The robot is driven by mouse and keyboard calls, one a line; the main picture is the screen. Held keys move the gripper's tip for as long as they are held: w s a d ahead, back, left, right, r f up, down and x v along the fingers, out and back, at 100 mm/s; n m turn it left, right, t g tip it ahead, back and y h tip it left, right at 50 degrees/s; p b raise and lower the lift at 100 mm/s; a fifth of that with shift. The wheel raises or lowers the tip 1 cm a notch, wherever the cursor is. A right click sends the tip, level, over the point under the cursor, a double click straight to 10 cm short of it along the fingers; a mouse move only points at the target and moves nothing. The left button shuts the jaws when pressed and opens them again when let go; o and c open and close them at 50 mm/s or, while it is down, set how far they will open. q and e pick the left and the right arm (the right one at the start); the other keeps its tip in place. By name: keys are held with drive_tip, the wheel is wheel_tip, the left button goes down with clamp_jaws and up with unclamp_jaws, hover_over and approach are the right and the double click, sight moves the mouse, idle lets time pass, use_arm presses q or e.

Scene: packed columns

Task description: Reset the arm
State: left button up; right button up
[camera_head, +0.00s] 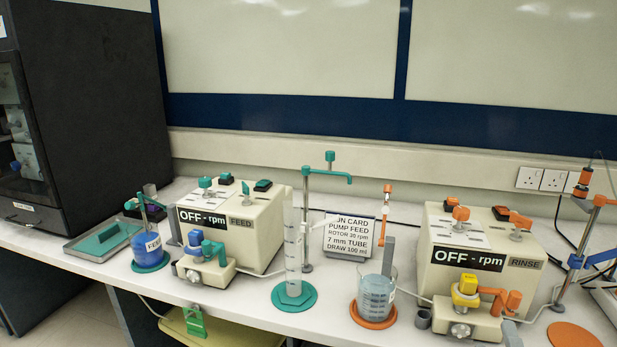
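Neither of my grippers nor my arms shows in the head view. The bench holds two cream pump boxes: the feed pump (262,222) at left and the rinse pump (437,283) at right. Both displays read "OFF - rpm". A blue vessel labelled FEED (147,250) stands on a green disc at the left. A clear measuring cylinder (293,262) stands on a green base between the pumps. A beaker (375,295) with blue-grey contents stands on an orange disc.
A run card (349,237) stands behind the beaker. A green stand (307,200) and an orange-and-blue stand (587,225) rise from the bench. A flat tray (78,246) lies at left beside a black cabinet (100,100). An empty orange disc (573,336) lies front right.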

drive_tip(key=s+d+f+m+g+h, duration=0.4)
drive_tip(key=d+f+m+g, duration=0.25)
drive_tip(key=f+m, duration=0.2)
drive_tip(key=s+a+f+m+g+y, duration=0.35)
drive_tip(key=s+f+g, duration=0.3)
drive_tip(key=s, duration=0.25)
drive_tip(key=s+a+f+m+g+y, duration=0.25)
drive_tip(key=s+f+m+g, duration=0.2)
drive_tip(key=s+f, duration=0.4)
wheel_tip(320, 180, down, 21)
drive_tip(key=d+g+p, duration=0.1)
drive_tip(key=g+p, duration=0.1)
drive_tip(key=p, duration=0.1)
drive_tip(key=s+f+g+p, duration=0.1)
drive_tip(key=s+f+p, duration=0.1)
drive_tip(key=s+f, duration=1.1)
drive_tip(key=shift+s+a+p, duration=0.35)
drive_tip(key=shift+s+a, duration=0.1)
drive_tip(key=shift+s, duration=0.7)
